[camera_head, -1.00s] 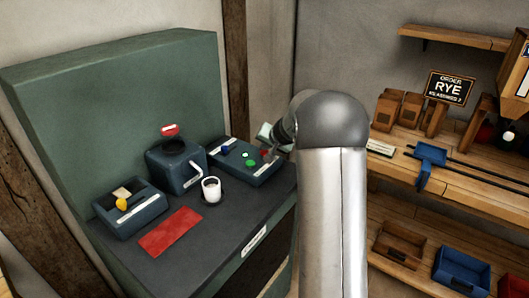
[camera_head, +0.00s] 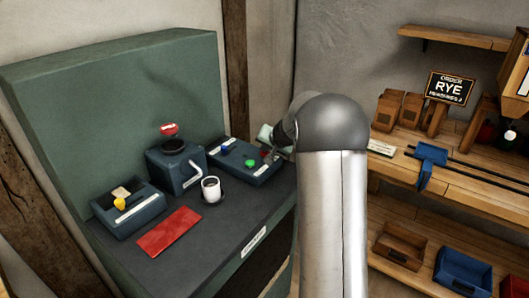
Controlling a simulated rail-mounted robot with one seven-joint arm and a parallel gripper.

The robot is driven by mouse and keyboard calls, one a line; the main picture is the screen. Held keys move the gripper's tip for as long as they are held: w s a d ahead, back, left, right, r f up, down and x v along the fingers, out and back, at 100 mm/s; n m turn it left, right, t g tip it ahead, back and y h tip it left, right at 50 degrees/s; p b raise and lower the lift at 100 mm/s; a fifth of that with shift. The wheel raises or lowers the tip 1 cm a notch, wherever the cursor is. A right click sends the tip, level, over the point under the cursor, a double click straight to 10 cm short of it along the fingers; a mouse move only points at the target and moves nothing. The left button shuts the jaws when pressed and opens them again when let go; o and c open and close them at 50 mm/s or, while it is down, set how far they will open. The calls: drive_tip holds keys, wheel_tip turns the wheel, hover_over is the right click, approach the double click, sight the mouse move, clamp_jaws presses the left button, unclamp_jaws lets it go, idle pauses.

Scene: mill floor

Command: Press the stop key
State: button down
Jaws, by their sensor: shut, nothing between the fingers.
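The dark blue key box (camera_head: 245,166) sits at the back right of the dark counter. On its top are a green key (camera_head: 250,163), a blue part and a red key (camera_head: 265,154) near its right end. I cannot read a stop label, but the red key looks like the stop key. My gripper (camera_head: 268,141) is over the right end of the box, close to the red key. It is shut and empty, and mostly hidden by my own arm. I cannot tell if it touches the key.
A blue tray (camera_head: 128,204) and red mat (camera_head: 169,234) lie further left. Wooden shelves (camera_head: 470,185) stand at right.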

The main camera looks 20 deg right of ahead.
sight(266, 154)
drive_tip(key=shift+r+p, duration=0.5)
drive_tip(key=shift+r, duration=0.4)
drive_tip(key=shift+r, duration=0.1)
drive_tip(key=shift+r+p, duration=1.6)
drive_tip(key=shift+r, duration=0.85)
